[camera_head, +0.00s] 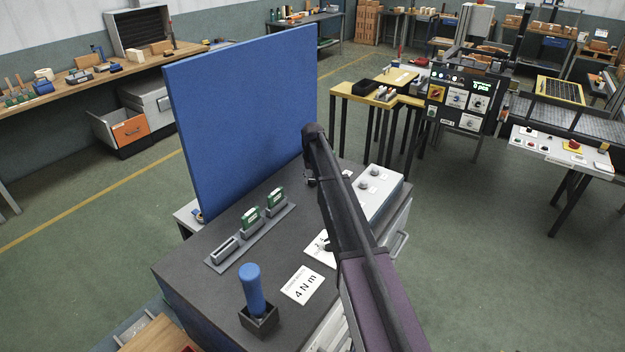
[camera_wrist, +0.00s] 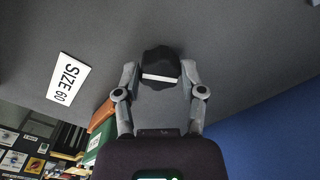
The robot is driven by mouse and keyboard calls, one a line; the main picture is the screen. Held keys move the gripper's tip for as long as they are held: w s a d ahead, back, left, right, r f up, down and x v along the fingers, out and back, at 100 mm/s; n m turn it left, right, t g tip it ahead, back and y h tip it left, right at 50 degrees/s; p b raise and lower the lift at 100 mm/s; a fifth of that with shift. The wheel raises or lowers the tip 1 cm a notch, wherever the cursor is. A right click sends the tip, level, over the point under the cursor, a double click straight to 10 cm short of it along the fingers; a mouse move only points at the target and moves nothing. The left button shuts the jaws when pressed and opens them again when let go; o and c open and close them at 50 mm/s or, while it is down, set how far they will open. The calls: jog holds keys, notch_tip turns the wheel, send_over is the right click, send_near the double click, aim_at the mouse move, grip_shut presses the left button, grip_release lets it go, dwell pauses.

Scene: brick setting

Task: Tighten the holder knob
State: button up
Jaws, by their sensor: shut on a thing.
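In the wrist view, a black knob (camera_wrist: 160,62) with a white line across its face sits against a dark grey surface. My gripper (camera_wrist: 161,76) is shut on this knob, with one grey finger on each side of it. The white line lies nearly level in the picture. In the head view, my arm crosses the dark-topped bench (camera_head: 190,261) and hides the knob; the gripper's fingertips cannot be made out there.
A "SIZE 60" card (camera_wrist: 69,77) lies left of the knob. On the bench are a blue-handled tool (camera_head: 252,288) in a black holder, a "4 N m" card (camera_head: 303,286), a rail with green-topped pieces (camera_head: 251,219) and a white knobbed box (camera_head: 381,190). A blue panel (camera_head: 245,115) stands behind.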

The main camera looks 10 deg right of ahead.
jog(key=m, duration=0.5)
jog(key=shift+m, duration=0.4)
jog(key=m, duration=0.5)
jog(key=shift+m, duration=0.3)
jog(key=o, duration=1.1)
jog(key=shift+o, duration=0.2)
